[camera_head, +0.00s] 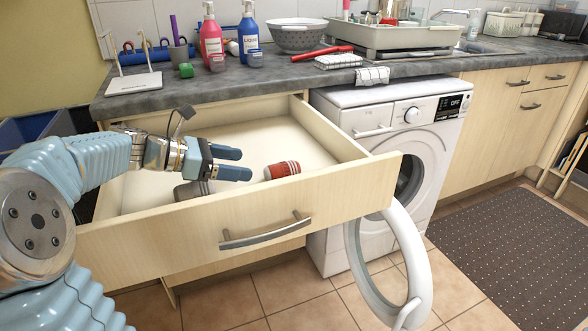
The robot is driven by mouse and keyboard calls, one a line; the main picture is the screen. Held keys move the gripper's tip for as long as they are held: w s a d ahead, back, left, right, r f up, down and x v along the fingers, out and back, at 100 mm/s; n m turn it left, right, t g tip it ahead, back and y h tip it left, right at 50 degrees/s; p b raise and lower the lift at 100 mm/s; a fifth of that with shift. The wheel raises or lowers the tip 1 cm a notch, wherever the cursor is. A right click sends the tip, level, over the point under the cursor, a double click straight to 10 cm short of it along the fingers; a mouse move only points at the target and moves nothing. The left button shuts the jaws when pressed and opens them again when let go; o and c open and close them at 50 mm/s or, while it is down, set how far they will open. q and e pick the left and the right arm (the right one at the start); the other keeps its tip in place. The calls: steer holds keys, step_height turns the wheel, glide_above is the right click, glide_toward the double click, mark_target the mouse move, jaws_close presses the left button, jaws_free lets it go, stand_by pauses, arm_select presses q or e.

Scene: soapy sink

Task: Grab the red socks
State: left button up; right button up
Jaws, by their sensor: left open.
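A rolled red sock bundle with white trim (282,170) lies in the open drawer (330,183), near its front wall and right of my gripper. A grey rolled bundle (191,190), perhaps also socks, lies in the drawer below and left of my gripper, partly hidden by it and the drawer front. My left gripper (238,163) is open and empty over the drawer, its dark blue fingers pointing right, towards the red socks with a gap between. My right gripper is not in view.
A washing machine (380,140) with its round door (362,280) swung open stands right of the drawer. The grey counter (280,77) above holds red and blue bottles, a colander (297,36) and folded cloths.

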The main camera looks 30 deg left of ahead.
mark_target(275, 165)
arm_select(q)
steer(key=x, duration=0.6)
steer(key=shift+w+r+x, duration=0.1)
steer(key=shift+x, duration=1.25)
steer(key=shift+w+r+x, duration=0.1)
steer(key=shift+w+x, duration=0.05)
steer(key=shift+x, duration=1.25)
steer(key=shift+a, duration=0.15)
steer(key=c, duration=1)
steer(key=shift+c, duration=0.2)
steer(key=shift+r, duration=0.1)
